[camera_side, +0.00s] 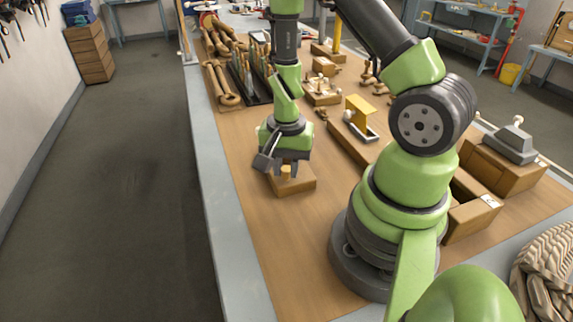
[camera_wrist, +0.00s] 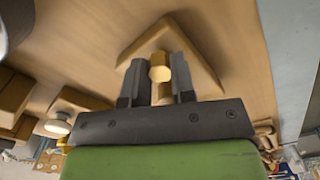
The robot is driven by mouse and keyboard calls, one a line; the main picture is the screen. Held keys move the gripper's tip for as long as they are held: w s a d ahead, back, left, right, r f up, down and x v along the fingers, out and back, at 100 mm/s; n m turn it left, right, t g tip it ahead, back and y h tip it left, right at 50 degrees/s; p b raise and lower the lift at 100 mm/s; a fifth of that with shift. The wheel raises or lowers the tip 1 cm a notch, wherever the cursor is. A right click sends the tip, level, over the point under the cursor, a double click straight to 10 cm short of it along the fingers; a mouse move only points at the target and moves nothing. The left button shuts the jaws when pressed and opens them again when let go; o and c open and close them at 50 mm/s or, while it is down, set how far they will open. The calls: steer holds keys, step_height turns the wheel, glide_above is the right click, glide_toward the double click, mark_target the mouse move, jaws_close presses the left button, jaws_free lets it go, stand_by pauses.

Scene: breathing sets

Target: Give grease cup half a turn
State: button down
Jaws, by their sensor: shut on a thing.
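The grease cup (camera_side: 286,171) is a small brass-coloured knob standing upright on a square wooden block (camera_side: 303,184) on the bench. In the wrist view the cup's round top (camera_wrist: 160,73) shows between the two dark fingers, with the block (camera_wrist: 203,58) around it. My gripper (camera_side: 284,165) points down over the block and is shut on the cup. In the wrist view my gripper (camera_wrist: 160,78) has one finger on each side of the cup. The cup's lower part is partly hidden by the fingers.
Behind my gripper are a dark tool rack (camera_side: 250,76), wooden pieces (camera_side: 322,91) and a yellow bracket (camera_side: 361,112) on a stand. A grey device on a box (camera_side: 512,145) is at the right. The bench (camera_side: 262,240) is clear in front of the block.

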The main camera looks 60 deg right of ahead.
steer(key=m, duration=0.5)
steer(key=shift+m, duration=0.3)
stand_by(0.4)
steer(key=c, duration=0.9)
jaws_free()
steer(key=shift+c, duration=0.2)
